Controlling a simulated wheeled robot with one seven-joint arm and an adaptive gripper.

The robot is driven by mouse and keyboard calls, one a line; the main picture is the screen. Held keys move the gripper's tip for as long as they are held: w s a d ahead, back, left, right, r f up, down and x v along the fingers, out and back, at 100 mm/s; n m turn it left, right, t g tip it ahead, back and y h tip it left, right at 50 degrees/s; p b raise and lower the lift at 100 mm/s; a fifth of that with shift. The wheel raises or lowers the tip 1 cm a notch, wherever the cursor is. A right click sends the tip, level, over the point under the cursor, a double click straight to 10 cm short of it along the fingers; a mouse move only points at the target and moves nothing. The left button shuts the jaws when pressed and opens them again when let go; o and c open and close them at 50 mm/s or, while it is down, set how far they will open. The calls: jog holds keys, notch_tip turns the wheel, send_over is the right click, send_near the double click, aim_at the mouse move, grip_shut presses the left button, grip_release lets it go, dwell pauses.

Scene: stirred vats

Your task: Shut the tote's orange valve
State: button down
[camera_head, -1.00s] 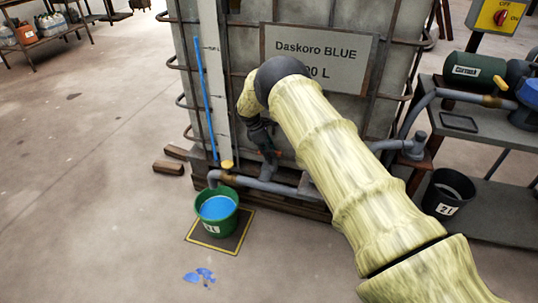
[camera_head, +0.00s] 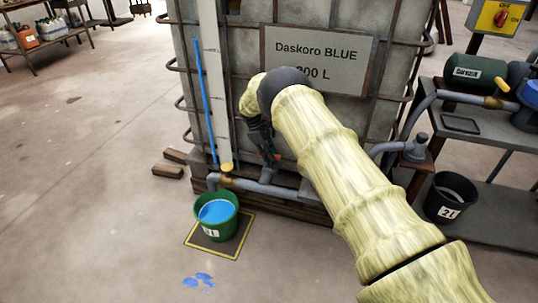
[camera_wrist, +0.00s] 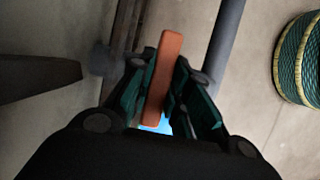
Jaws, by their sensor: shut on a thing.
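The tote (camera_head: 345,20) is a large grey caged container labelled "Daskoro BLUE". The valve's orange handle (camera_wrist: 164,75) is a flat bar between my gripper's fingers in the wrist view. My gripper (camera_wrist: 168,72) is shut on this handle, with green pads on both sides. In the head view my gripper (camera_head: 267,157) is low at the tote's front, above the grey outlet pipe (camera_head: 260,187). Only a small part of the handle shows there. The valve body is mostly hidden.
A green bucket (camera_head: 231,222) of blue liquid stands under the pipe's left end on a yellow-edged mat (camera_head: 237,250). Blue spots (camera_head: 198,279) lie on the floor. A bench with a pump and a black bucket (camera_head: 449,197) are at right.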

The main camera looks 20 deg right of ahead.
jog(key=c, duration=1.3)
grip_release()
jog(key=shift+w+a, duration=0.1)
jog(key=shift+a, duration=0.05)
jog(key=shift+c, duration=0.2)
jog(key=shift+r, duration=0.1)
jog(key=v, duration=1.1)
jog(key=shift+r, duration=0.4)
jog(key=shift+w, duration=0.1)
